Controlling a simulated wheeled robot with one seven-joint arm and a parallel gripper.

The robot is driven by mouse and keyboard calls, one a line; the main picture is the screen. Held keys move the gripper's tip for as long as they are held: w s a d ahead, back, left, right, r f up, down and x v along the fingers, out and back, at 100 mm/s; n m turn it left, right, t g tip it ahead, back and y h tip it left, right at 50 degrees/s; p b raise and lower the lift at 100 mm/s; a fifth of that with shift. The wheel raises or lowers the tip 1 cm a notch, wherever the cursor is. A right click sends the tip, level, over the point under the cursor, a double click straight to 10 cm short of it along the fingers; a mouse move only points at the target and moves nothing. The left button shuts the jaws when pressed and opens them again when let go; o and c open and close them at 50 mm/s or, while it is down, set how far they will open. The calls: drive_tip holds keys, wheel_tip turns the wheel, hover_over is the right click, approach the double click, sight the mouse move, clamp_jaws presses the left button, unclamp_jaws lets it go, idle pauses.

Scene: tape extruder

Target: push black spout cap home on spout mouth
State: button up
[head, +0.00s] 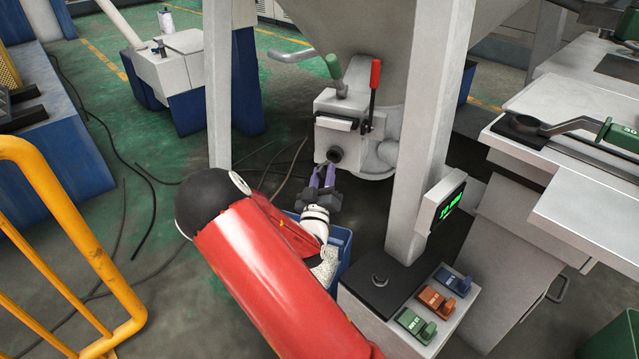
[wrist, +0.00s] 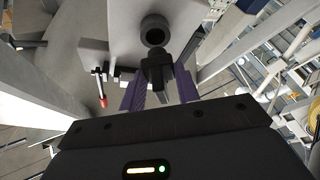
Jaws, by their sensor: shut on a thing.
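The spout mouth (wrist: 155,33) is a dark round opening with a thick rim, at the top middle of the wrist view. In the head view the spout mouth (head: 334,156) shows low on the pale valve block. My gripper (wrist: 159,84) has purple fingers and is shut on the black spout cap (wrist: 158,73), which sticks up between them. In the wrist view the cap lies just below the mouth, and the mouth is still open to view. Whether the cap touches the rim I cannot tell. In the head view my gripper (head: 323,171) is just below the mouth; the cap is hard to make out there.
A red-handled lever (head: 375,78) and a green-handled one (head: 333,67) stand above the spout. A blue bin (head: 344,240) with pale contents is below my wrist. Hopper legs (head: 428,110) flank the spout. A switch box (head: 397,319) stands at the front right.

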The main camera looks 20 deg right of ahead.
drive_tip(key=shift+w+d, duration=0.75)
drive_tip(key=shift+b, duration=1.1)
idle(1.0)
drive_tip(key=shift+w+d+b, duration=0.75)
drive_tip(key=shift+w+d, duration=0.25)
drive_tip(key=shift+w, duration=0.1)
idle(0.5)
drive_tip(key=o, duration=1.1)
drive_tip(key=shift+s+a, duration=0.1)
drive_tip(key=v, duration=0.7)
drive_tip(key=shift+s+f+b, duration=0.2)
drive_tip(key=shift+s+b, duration=0.05)
drive_tip(key=shift+b, duration=0.05)
drive_tip(key=shift+a, duration=0.15)
